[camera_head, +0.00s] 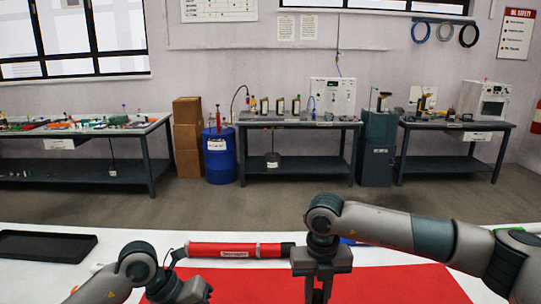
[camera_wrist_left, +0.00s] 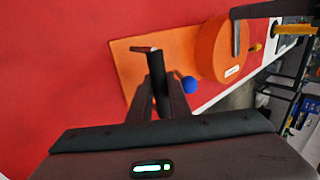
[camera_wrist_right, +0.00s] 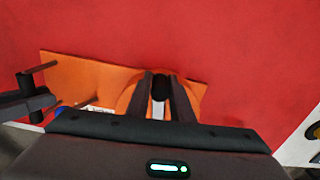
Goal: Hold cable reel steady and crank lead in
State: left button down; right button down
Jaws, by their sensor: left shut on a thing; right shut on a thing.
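The orange cable reel (camera_wrist_left: 213,48) stands on an orange base plate (camera_wrist_left: 122,58) in the left wrist view. Its drum also shows in the right wrist view, partly behind my right fingers. My left gripper (camera_wrist_left: 161,85) is shut on a dark upright crank handle (camera_wrist_left: 158,68), beside the drum; a reddish rod (camera_wrist_left: 143,49) sticks out near its top. My right gripper (camera_wrist_right: 160,85) is shut on a dark part at the drum (camera_wrist_right: 128,98); the contact is partly hidden. A blue ball (camera_wrist_left: 189,84) sits between handle and drum. The reel is not visible in the head view.
A black tray (camera_head: 45,245) is at the table's left. Workbenches stand well beyond the table.

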jog(key=shift+f, duration=0.3)
jog(key=shift+d+m, duration=0.65)
jog(key=shift+m, duration=0.15)
jog(key=shift+f, duration=0.1)
jog(key=shift+s+d+m, duration=0.1)
jog(key=shift+d+m, duration=0.6)
jog(key=shift+m, duration=0.1)
jog(key=shift+d+m, duration=0.2)
jog(key=shift+m, duration=0.1)
jog(key=shift+s+d+m, duration=0.1)
jog(key=shift+d+m, duration=0.3)
jog(key=shift+m, duration=0.1)
